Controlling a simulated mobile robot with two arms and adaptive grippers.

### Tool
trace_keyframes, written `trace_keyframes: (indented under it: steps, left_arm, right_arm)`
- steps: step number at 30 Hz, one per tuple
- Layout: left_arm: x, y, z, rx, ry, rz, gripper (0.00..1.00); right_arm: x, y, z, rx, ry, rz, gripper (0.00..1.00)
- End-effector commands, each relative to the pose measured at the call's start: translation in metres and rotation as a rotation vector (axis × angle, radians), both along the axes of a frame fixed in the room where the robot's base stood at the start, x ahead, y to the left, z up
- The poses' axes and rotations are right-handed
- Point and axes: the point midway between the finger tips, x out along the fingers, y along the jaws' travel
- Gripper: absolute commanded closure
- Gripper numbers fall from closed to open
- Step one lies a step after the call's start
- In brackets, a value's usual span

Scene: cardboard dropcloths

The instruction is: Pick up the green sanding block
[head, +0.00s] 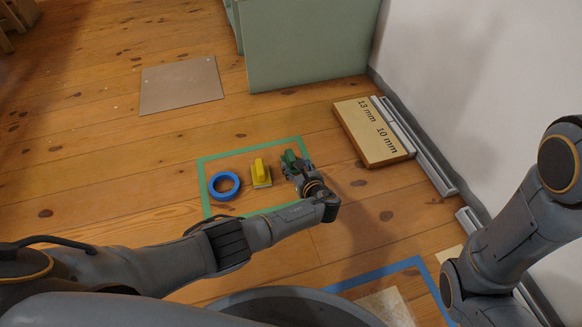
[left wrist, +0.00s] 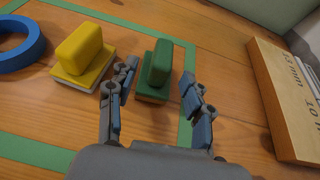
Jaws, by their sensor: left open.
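The green sanding block (head: 289,157) lies on the wooden floor inside a green tape outline (head: 226,154), at its right side. In the left wrist view the green block (left wrist: 159,66) has an upright green grip on a flat base. My left gripper (head: 294,168) is just above and in front of it, partly covering it in the head view. In the left wrist view my left gripper (left wrist: 157,88) is open, with the block between and slightly beyond its fingers. The right gripper does not show.
A yellow sanding block (head: 261,172) stands left of the green one, close to the left finger. A blue tape roll (head: 224,186) lies farther left. A marked board (head: 371,132) lies to the right near the wall. A grey-brown sheet (head: 181,86) lies farther back.

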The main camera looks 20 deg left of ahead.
Motion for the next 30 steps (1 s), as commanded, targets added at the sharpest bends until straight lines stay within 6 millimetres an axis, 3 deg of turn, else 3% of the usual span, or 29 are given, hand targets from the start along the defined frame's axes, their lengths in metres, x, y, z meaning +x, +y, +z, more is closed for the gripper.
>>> trace_keyframes:
  steps: [7,18,26,27,30]
  left_arm:
    - [0.009,0.006,-0.004,-0.001,-0.001,0.002,0.49]
    - [0.041,0.030,-0.015,0.000,0.000,0.001,0.49]
    - [0.044,0.032,-0.012,-0.001,0.000,0.000,0.49]
    - [0.044,0.032,-0.012,-0.001,0.000,0.000,0.51]
    - [0.044,0.031,-0.013,-0.001,0.000,0.000,0.71]
  right_arm:
    - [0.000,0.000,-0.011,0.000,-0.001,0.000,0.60]
    - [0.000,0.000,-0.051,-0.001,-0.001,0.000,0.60]
    - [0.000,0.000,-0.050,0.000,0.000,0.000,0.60]
    - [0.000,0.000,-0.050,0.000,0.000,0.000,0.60]
    - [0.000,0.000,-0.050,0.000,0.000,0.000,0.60]
